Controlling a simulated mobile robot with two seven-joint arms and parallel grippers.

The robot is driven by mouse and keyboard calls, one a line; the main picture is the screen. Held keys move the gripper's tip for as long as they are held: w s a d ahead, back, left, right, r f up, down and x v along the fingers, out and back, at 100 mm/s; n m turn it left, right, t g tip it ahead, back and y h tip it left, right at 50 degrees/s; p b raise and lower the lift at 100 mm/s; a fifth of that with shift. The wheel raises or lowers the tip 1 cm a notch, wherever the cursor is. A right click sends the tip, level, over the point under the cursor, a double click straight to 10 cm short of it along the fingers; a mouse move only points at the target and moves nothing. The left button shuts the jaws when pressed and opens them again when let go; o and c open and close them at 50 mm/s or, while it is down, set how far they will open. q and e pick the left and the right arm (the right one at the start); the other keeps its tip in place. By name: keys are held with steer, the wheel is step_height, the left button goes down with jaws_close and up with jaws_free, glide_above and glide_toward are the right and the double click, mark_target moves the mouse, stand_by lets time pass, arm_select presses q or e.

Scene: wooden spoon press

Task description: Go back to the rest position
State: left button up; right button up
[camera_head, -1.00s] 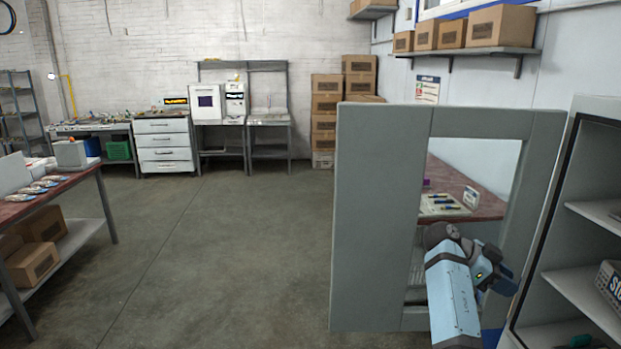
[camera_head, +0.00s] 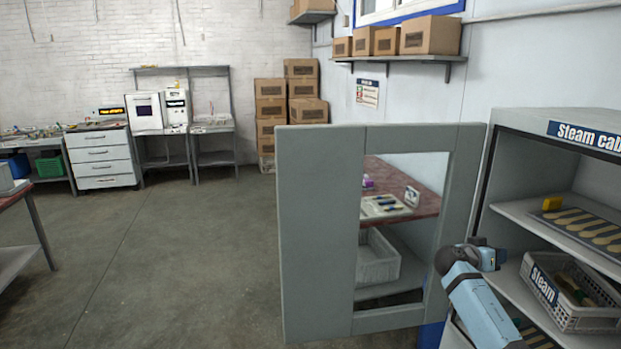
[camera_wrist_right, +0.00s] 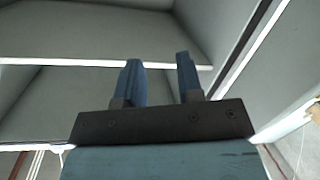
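My right gripper (camera_wrist_right: 160,68) is open and empty in the right wrist view. Its two dark blue fingers stand apart, with bare grey shelves and panels beyond them. In the head view my right arm (camera_head: 482,308) is at the lower right, between the open cabinet door (camera_head: 318,230) and the steam cabinet (camera_head: 520,214); the fingertips cannot be made out there. My left gripper is not in view.
The cabinet holds a tray of wooden spoons (camera_head: 590,230) and a basket (camera_head: 565,318) labelled Steam. Its windowed door stands open. A red-topped table (camera_head: 425,203) shows through the window. Open floor (camera_head: 180,270) lies left of the door.

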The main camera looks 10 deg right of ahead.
steer(key=w+a+n+t+y, duration=0.4)
steer(key=w+a+r+n+t+y, duration=0.1)
steer(key=w+a+n+t+y, duration=0.3)
steer(key=a+n+t+y, duration=0.1)
steer(key=w+a+n+t+y, duration=0.4)
steer(key=n, duration=0.1)
steer(key=shift+w+a+r+t+y, duration=0.15)
steer(key=shift+a+r+t+y, duration=0.15)
steer(key=shift+r, duration=0.1)
steer(key=s+a+f+g+y, duration=0.1)
steer(key=s+a+f, duration=0.3)
steer(key=s+f, duration=0.25)
steer(key=s+a+f+n+g+y, duration=0.1)
steer(key=s+a+f, duration=0.45)
steer(key=f, duration=0.25)
steer(key=s+a+f+g+y, duration=0.1)
steer(key=s+a+f, duration=0.3)
steer(key=s+f, duration=0.35)
steer(key=s+a+f+g, duration=0.1)
steer(key=s+a+f, duration=0.2)
steer(key=s, duration=0.7)
steer(key=s+a+f+g+y, duration=0.1)
steer(key=s+a+f, duration=0.2)
steer(key=s, duration=0.7)
steer(key=s+a+f+g+y, duration=0.1)
steer(key=s+a+f, duration=0.2)
steer(key=s, duration=0.7)
steer(key=shift+a+m, duration=0.4)
steer(key=shift+a, duration=0.8)
steer(key=shift+w+f, duration=0.1)
